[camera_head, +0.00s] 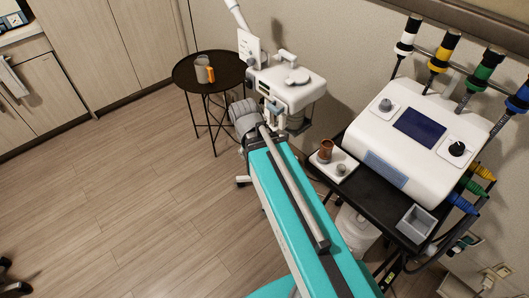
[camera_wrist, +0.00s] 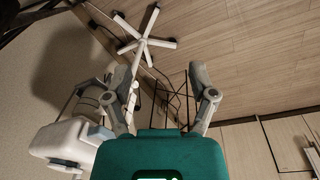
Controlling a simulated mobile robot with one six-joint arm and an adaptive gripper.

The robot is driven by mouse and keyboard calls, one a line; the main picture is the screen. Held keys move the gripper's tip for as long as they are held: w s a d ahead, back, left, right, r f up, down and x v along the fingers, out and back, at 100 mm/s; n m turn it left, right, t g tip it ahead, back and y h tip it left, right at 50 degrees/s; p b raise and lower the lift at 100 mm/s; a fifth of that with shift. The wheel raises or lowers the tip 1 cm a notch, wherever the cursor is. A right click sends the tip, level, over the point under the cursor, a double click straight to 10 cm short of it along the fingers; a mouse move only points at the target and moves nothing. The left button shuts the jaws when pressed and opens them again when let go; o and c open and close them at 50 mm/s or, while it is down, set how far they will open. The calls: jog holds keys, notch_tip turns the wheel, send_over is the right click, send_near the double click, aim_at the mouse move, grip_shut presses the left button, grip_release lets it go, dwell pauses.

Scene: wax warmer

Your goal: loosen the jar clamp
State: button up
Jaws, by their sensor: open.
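In the head view, a brown jar (camera_head: 325,151) stands upright on a small white base (camera_head: 322,166) at the left edge of the black cart top. A small grey knob (camera_head: 341,169) stands on the base beside the jar; I take it to be the clamp's knob, but the clamp parts are too small to tell. My gripper (camera_wrist: 156,70) shows in the wrist view with its fingers spread and nothing between them. It points at the floor and furniture. The jar and knob are not visible in the wrist view, and the gripper is apart from them.
A white console (camera_head: 410,145) with a screen fills the cart behind the jar. A grey open box (camera_head: 416,223) sits at the cart's near corner. A round black table (camera_head: 188,75) holds a grey cup (camera_head: 201,70) and an orange item.

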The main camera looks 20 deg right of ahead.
jog(key=w+d+f+m+t+h+b, duration=0.2)
jog(key=w+d+f+m+h+b, duration=0.2)
jog(key=b, duration=1)
jog(key=w+d+f+m+t+h+b, duration=0.2)
jog(key=w+d+f+m+h+b, duration=0.2)
jog(key=w+f+b, duration=0.6)
jog(key=w+d+f+m+t+h+b, duration=0.2)
jog(key=w+d+f+m+h+b, duration=0.2)
jog(key=f+b, duration=0.9)
jog(key=w+d+h+b, duration=0.1)
jog(key=w+h+b, duration=0.2)
jog(key=b, duration=0.4)
jog(key=shift+w+d+m+h, duration=0.35)
jog(key=shift+d+m+h, duration=0.05)
jog(key=shift+h, duration=0.1)
jog(key=shift+d+r, duration=0.1)
jog(key=shift+d, duration=0.1)
jog(key=x, duration=0.7)
jog(key=shift+w+d, duration=0.2)
jog(key=shift+d, duration=0.05)
